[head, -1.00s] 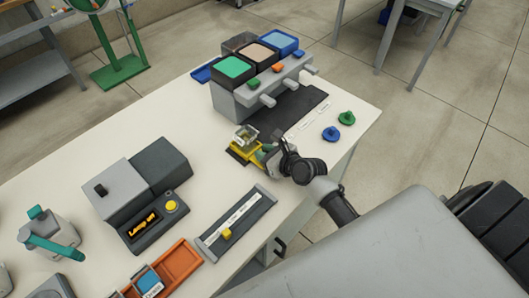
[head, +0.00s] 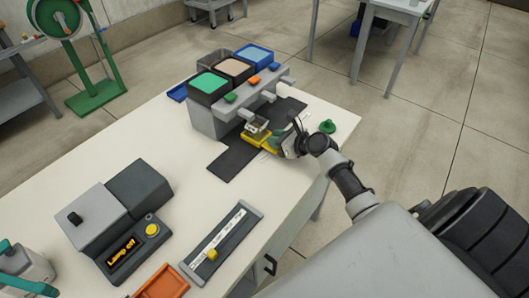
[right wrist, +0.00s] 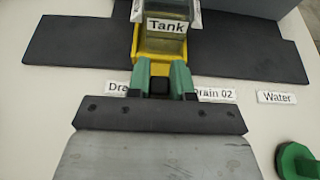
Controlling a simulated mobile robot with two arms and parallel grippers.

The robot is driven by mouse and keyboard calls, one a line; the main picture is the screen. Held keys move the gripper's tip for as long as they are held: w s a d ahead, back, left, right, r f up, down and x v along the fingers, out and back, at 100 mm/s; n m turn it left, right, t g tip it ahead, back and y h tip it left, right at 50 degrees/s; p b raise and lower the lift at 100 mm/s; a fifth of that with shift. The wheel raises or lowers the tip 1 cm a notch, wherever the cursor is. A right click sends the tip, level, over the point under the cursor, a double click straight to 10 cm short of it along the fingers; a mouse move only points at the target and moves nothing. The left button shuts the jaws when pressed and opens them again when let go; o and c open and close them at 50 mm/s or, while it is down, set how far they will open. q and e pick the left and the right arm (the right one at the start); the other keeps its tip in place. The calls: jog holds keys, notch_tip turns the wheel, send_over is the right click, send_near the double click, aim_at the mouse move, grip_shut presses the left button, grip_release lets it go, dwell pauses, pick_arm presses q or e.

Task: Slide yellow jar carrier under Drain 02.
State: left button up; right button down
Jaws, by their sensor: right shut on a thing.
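The yellow jar carrier (head: 259,143) holds a clear jar (head: 256,126) and is on the dark mat, close to the dispenser's spouts. In the right wrist view the carrier (right wrist: 158,47) shows between my fingers, with a "Tank" label on its jar. My right gripper (head: 281,145) is shut on the carrier's near side; its green fingertips show in the wrist view (right wrist: 160,80). The "Drain 02" label (right wrist: 216,94) lies just right of the fingers, another partly hidden "Dra..." label (right wrist: 118,88) just left. The carrier sits between these labels. My left gripper is out of view.
The grey dispenser (head: 208,122) carries green, beige and blue-topped tanks. The dark mat (head: 232,164) extends both ways from the carrier. A "Water" label (right wrist: 276,97) and green knob (head: 327,126) lie right. A lamp box (head: 128,247) and slider panel (head: 222,240) stand nearer.

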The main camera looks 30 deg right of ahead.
jog(key=shift+w+d+b, duration=0.15)
jog(key=shift+w+d, duration=0.15)
jog(key=shift+d, duration=0.55)
jog(key=shift+w+d+b, duration=0.15)
jog(key=shift+w+d, duration=0.1)
jog(key=shift+d, duration=0.55)
jog(key=c, duration=1)
grip_release()
jog(key=v, duration=1)
jog(key=shift+s+d+r+p, duration=0.1)
jog(key=shift+s+r+p, duration=0.1)
jog(key=shift+s+p, duration=0.15)
